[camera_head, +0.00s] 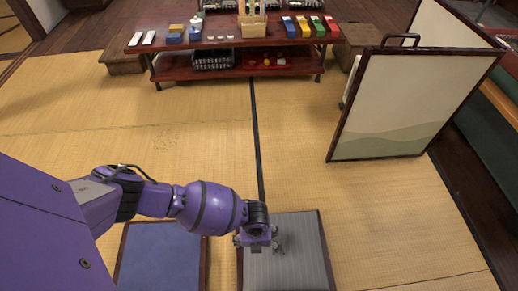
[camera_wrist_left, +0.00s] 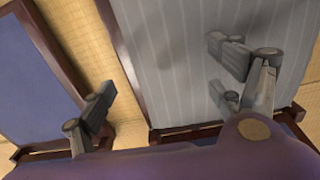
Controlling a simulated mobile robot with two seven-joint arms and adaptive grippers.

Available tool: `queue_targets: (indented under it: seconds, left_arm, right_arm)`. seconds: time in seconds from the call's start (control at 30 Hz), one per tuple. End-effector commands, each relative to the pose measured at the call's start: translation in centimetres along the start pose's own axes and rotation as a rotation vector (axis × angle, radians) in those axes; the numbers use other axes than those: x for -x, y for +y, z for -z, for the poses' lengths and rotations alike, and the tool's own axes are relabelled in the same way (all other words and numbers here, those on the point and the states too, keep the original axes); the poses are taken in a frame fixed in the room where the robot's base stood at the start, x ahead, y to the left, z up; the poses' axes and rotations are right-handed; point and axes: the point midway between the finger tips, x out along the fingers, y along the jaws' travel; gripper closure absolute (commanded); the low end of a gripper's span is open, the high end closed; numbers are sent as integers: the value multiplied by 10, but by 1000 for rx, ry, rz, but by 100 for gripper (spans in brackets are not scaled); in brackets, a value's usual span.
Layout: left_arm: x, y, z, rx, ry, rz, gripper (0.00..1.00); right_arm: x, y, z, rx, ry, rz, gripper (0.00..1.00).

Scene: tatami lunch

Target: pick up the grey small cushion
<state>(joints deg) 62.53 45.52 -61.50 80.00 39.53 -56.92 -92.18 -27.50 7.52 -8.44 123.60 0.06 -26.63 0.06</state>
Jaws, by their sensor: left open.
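The grey small cushion (camera_head: 305,255) looks like a flat, striped grey panel with a dark wooden edge on the tatami, at the bottom middle of the head view. In the left wrist view the grey striped surface (camera_wrist_left: 170,65) fills the middle. My left gripper (camera_head: 262,241) is over the left part of the grey surface and hides some of it. In the left wrist view its two fingers (camera_wrist_left: 162,72) are spread apart with nothing between them. I cannot tell whether they touch the surface. My right gripper is not in view.
A blue panel with a wooden edge (camera_head: 160,262) lies left of the grey one, partly under my left arm. A folding screen (camera_head: 410,105) stands at the right. A low red-brown table (camera_head: 225,65) with small items stands at the back. Open tatami (camera_head: 130,125) lies between.

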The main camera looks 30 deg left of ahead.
Motion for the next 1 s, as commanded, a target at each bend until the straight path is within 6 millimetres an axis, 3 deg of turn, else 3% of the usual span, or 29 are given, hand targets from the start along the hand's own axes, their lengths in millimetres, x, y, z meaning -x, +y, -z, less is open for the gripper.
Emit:
queue_targets:
  seconds: [0.23, 0.5, 0.9, 1.0]
  left_arm:
    - [-39, -6, 4, 0, -1, 2, 15]
    - [-40, -7, 3, 0, -4, 5, 16]
    - [-40, -6, 3, 0, -4, 5, 69]
    - [-39, -7, 3, 0, -4, 6, 76]
  right_arm:
    - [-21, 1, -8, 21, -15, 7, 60]
    - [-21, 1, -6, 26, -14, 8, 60]
    - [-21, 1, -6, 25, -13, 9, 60]
    - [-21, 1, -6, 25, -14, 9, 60]
